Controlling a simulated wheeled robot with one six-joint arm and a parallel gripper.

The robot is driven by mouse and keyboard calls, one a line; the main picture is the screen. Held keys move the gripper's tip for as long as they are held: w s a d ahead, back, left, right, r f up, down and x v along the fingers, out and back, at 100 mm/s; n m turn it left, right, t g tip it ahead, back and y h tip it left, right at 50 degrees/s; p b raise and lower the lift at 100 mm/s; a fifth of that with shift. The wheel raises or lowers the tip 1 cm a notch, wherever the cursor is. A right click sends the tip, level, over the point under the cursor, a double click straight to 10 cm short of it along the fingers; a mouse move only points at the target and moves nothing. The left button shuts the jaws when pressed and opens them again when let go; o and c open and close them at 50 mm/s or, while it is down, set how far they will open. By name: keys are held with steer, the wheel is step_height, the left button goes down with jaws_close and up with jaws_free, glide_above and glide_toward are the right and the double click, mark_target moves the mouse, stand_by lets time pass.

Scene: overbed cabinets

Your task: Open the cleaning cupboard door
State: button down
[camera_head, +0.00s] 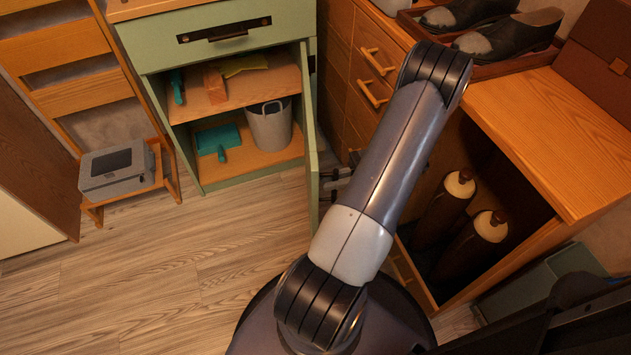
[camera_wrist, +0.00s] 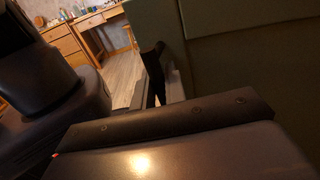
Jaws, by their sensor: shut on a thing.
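The green cleaning cupboard (camera_head: 185,135) stands at the upper middle of the head view. Its door (camera_head: 312,150) is swung wide open and seen nearly edge-on, hinged at the cupboard's right side. The door's outer face (camera_wrist: 240,70) fills the right of the wrist view, dark green. My gripper (camera_head: 337,178) is at that outer face, partly hidden by my arm. In the wrist view its fingers (camera_wrist: 155,88) are at a dark upright piece by the door, apparently its handle. It is shut on this; the exact grip is hard to see.
Inside the cupboard are a grey bucket (camera_head: 270,126), a teal dustpan (camera_head: 220,140) and small cleaning items. A grey box (camera_head: 115,170) sits on a low wooden stand at left. A wooden cabinet (camera_head: 545,130) with shoes on top is close right. The floor (camera_head: 190,270) at left is clear.

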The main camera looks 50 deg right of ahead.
steer(key=shift+s+d, duration=0.2)
steer(key=shift+d, duration=0.05)
steer(key=c, duration=1.8)
jaws_free()
steer(key=shift+p+v, duration=3.2)
steer(key=shift+v, duration=0.5)
steer(key=shift+f, duration=0.1)
steer(key=shift+c, duration=0.4)
